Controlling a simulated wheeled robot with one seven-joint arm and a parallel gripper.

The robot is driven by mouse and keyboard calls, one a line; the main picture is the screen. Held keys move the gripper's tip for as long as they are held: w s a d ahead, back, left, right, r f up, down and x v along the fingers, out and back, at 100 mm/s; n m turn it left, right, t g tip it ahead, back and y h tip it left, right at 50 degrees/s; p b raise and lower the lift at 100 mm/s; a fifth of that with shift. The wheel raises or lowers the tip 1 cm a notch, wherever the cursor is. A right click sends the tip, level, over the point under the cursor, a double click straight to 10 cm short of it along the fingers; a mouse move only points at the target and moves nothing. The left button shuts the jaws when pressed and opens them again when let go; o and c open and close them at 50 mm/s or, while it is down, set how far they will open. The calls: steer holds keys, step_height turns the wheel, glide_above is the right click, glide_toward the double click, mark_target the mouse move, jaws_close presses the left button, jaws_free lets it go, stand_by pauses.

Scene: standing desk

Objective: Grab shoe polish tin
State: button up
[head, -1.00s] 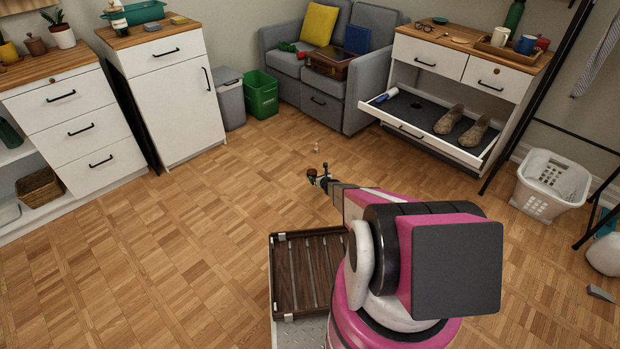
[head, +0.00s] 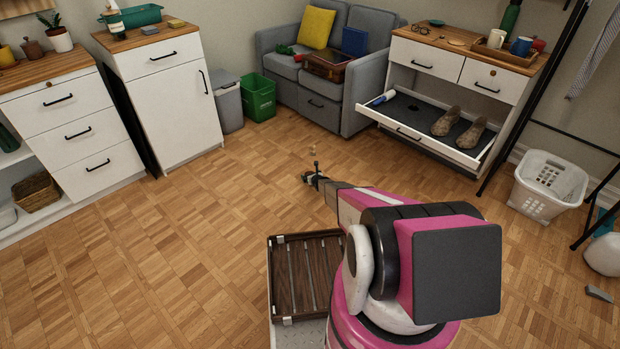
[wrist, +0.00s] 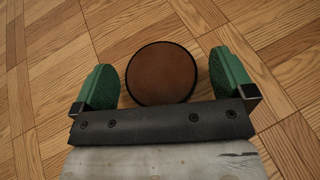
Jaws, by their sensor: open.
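The shoe polish tin (wrist: 162,73), a round flat disc with a brown top and black rim, is over the wooden floor in the wrist view. It lies between the two green finger pads of my gripper (wrist: 164,82), with a gap on each side. My gripper is open and holds nothing. In the head view my gripper (head: 312,177) is low in front of my arm, over the open floor. I cannot make out the tin in the head view.
A slatted dark wooden tray (head: 305,277) is beside my arm. A cabinet with an open tray drawer (head: 410,126) holding shoes stands at the back right. A grey sofa (head: 295,85) and green bin (head: 258,97) stand behind. The floor at left is clear.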

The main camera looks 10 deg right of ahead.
steer(key=c, duration=1.1)
steer(key=shift+r, duration=0.1)
